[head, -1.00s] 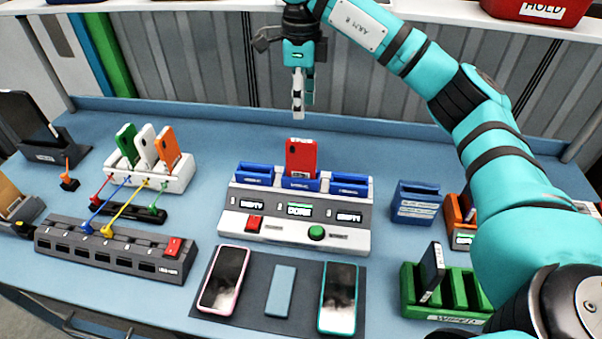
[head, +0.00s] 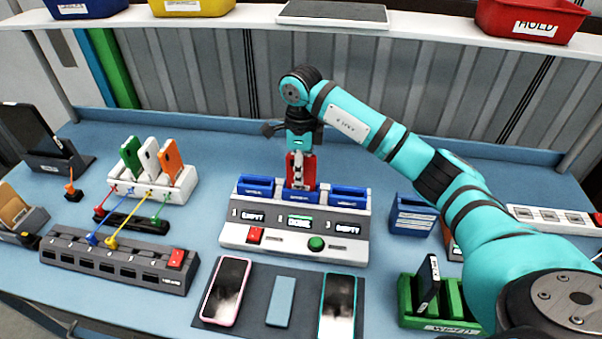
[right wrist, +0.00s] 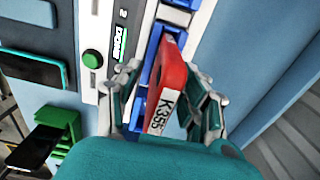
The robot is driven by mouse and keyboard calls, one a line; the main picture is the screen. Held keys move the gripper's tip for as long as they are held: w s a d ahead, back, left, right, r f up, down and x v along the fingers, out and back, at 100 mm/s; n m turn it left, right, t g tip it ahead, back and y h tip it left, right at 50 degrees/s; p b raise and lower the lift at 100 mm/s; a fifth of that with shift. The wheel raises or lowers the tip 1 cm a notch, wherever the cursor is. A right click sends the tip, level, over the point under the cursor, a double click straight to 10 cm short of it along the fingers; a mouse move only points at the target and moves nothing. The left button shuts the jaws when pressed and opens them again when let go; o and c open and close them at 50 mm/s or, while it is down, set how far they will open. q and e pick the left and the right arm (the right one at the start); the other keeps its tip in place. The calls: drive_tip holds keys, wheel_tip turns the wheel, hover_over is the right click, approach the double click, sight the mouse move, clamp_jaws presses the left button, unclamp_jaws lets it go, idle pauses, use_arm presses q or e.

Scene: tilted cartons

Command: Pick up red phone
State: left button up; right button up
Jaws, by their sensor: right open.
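The red phone (head: 309,172) stands upright in the middle blue slot (head: 300,194) of the grey and white station, whose middle label reads DONE. In the right wrist view the red phone (right wrist: 168,88) shows a white label reading K35 and possibly one more character. My right gripper (head: 298,184) is lowered over the phone from above and hides part of it. In the right wrist view my right gripper (right wrist: 165,95) is open, with one finger on each side of the phone. Contact with the phone cannot be made out. My left gripper is not in view.
Blue slots (head: 256,187) on either side are labelled EMPTY. A white rack (head: 152,183) holds green, white and orange phones at left. A green rack (head: 412,310) stands right, below my arm. A shelf (head: 420,24) runs above.

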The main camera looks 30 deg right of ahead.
drive_tip(key=shift+d+f, duration=0.1)
drive_tip(key=shift+f, duration=1.3)
clamp_jaws()
